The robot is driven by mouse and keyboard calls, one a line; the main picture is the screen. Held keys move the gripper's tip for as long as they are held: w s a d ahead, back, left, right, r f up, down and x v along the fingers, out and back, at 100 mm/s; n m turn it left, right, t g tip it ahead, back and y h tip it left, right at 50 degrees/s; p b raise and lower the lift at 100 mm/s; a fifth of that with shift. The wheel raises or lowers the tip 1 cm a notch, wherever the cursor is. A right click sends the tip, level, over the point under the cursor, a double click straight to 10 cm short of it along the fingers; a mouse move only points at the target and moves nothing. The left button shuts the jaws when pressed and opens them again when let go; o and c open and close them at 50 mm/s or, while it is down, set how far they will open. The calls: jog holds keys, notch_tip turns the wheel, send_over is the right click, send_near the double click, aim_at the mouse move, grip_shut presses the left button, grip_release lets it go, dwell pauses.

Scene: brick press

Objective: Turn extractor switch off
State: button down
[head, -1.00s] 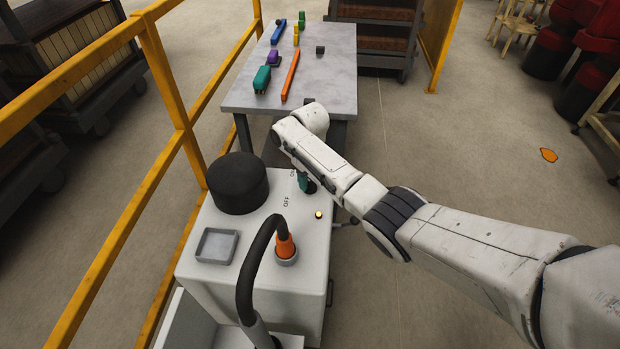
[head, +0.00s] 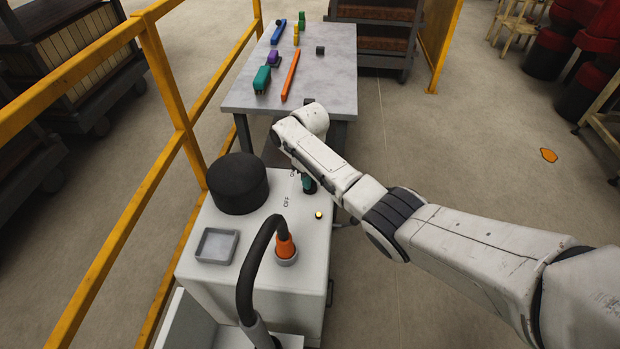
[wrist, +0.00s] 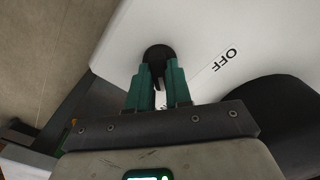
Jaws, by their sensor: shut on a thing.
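The extractor switch is a round black knob (wrist: 157,53) on the white top of the extractor unit (head: 312,240). In the wrist view the two teal fingers of my gripper (wrist: 158,84) are closed around the knob, one on each side. In the head view my gripper (head: 308,185) is at the far right part of the top, and my wrist partly covers the switch. The OFF label (head: 286,201) is readable beside the switch, and also in the wrist view (wrist: 225,61). A small amber lamp (head: 319,215) is lit. The knob's pointing direction is hidden.
A black cylinder (head: 238,184), a grey tray (head: 216,246) and an orange hose fitting (head: 285,247) with a black hose are on the unit. A yellow railing (head: 181,115) runs along the left. Behind is a grey table (head: 335,82) with several coloured tools.

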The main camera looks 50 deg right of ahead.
jog(key=n, duration=0.3)
jog(key=shift+n, duration=0.4)
jog(key=n, duration=0.4)
jog(key=shift+n+p, duration=0.3)
jog(key=n, duration=0.4)
jog(key=shift+n, duration=2.2)
jog(key=c, duration=1)
grip_release()
jog(key=shift+c, duration=0.2)
